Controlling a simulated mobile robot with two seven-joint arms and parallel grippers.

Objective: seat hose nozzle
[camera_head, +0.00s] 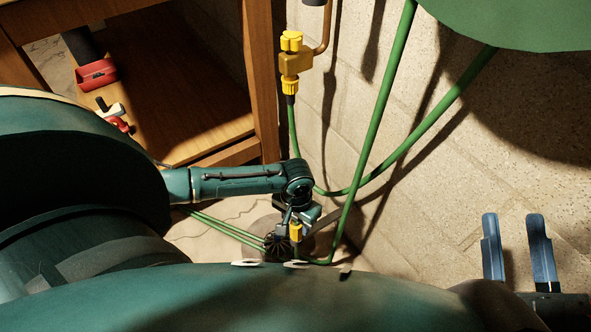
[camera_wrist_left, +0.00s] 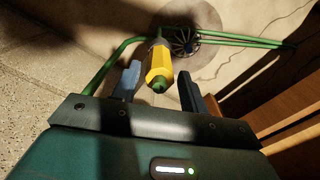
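A yellow hose nozzle (camera_head: 296,231) with a green tip hangs on the green hose (camera_head: 374,110), low near the middle of the head view. It also shows in the left wrist view (camera_wrist_left: 159,66), its green tip toward the camera. My left gripper (camera_head: 298,214) is at the nozzle. In the left wrist view its blue fingers (camera_wrist_left: 157,85) are open on either side of the nozzle, with a visible gap at each side. My right gripper (camera_head: 518,242) is open and empty at the lower right, away from the hose.
A yellow tap fitting (camera_head: 291,64) is on the copper pipe by the wall, with green hose below it. A wooden shelf (camera_head: 190,110) holds a red box (camera_head: 97,74). A dark slatted round thing (camera_wrist_left: 184,41) lies beyond the nozzle. A green round object (camera_head: 520,20) overhangs the upper right.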

